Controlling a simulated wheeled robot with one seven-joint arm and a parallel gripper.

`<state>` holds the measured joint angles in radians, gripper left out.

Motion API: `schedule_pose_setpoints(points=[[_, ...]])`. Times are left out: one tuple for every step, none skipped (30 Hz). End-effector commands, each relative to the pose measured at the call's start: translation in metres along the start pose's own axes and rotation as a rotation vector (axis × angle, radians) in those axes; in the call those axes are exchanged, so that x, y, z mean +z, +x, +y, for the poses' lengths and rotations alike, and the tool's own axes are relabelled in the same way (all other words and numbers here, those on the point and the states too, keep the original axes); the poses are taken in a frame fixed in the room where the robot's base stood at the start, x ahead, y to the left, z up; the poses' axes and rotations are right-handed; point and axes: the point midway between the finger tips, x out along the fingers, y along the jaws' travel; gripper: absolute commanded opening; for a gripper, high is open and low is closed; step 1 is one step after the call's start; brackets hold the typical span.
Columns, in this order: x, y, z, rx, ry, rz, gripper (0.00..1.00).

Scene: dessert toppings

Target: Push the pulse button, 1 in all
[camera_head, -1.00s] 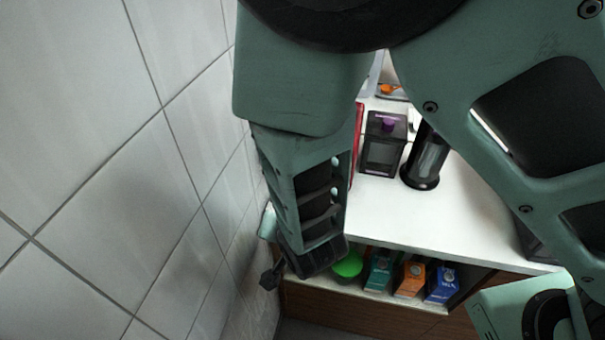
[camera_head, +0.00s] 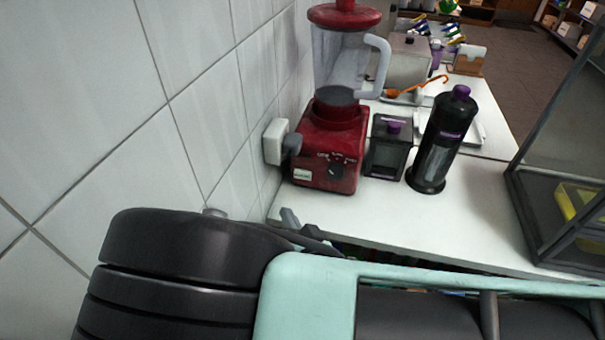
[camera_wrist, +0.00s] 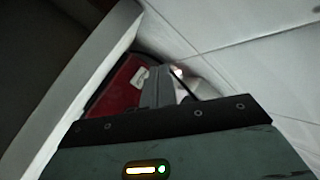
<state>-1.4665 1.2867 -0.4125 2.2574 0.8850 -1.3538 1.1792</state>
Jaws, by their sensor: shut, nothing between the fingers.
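The red blender (camera_head: 330,140) stands on the white counter against the tiled wall, with a clear jug and red lid. Its front has a dark round knob (camera_head: 335,172) with small white markings around it. I cannot make out which control is the pulse button. My gripper (camera_head: 290,217) is partly hidden behind my arm; its grey tip shows at the counter's front left edge, below and in front of the blender. In the wrist view, the shut fingers (camera_wrist: 160,85) point toward the red blender base (camera_wrist: 115,92), which they partly cover. I cannot tell whether they touch it.
A white wall socket (camera_head: 276,141) with a grey plug is left of the blender. A dark square container (camera_head: 388,148) and a tall black dispenser (camera_head: 442,140) stand to its right. A dark-framed glass case (camera_head: 560,170) is at the far right. The counter front is clear.

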Motion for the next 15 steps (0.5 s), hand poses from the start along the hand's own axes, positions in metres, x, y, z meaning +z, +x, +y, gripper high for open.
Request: schedule_pose_setpoints(points=[[0.0, 0.0, 0.0, 0.001, 0.0, 0.0, 0.0], [0.0, 0.001, 0.001, 0.001, 0.0, 0.0, 0.0], [-0.001, 0.002, 0.001, 0.001, 0.0, 0.0, 0.0], [-0.002, 0.003, 0.002, 0.001, -0.001, 0.0, 0.0], [-0.003, 0.004, 0.003, 0.002, -0.001, 0.0, 0.0], [-0.004, 0.007, 0.004, 0.002, -0.001, 0.001, 0.0], [-0.006, 0.009, 0.005, 0.002, 0.0, 0.002, 0.0], [-0.007, 0.012, 0.006, 0.003, 0.0, 0.002, 0.0], [-0.009, 0.016, 0.009, 0.003, 0.0, 0.001, 0.0], [-0.011, 0.019, 0.01, 0.003, -0.001, 0.002, 0.0], [-0.013, 0.022, 0.012, 0.003, -0.002, 0.003, 0.0], [-0.015, 0.026, 0.015, 0.003, -0.002, 0.001, 0.0], [-0.017, 0.03, 0.016, 0.002, -0.001, 0.001, 0.0], [-0.019, 0.034, 0.018, 0.002, -0.001, 0.002, 0.0], [-0.021, 0.038, 0.021, 0.003, -0.001, 0.001, 0.0]])
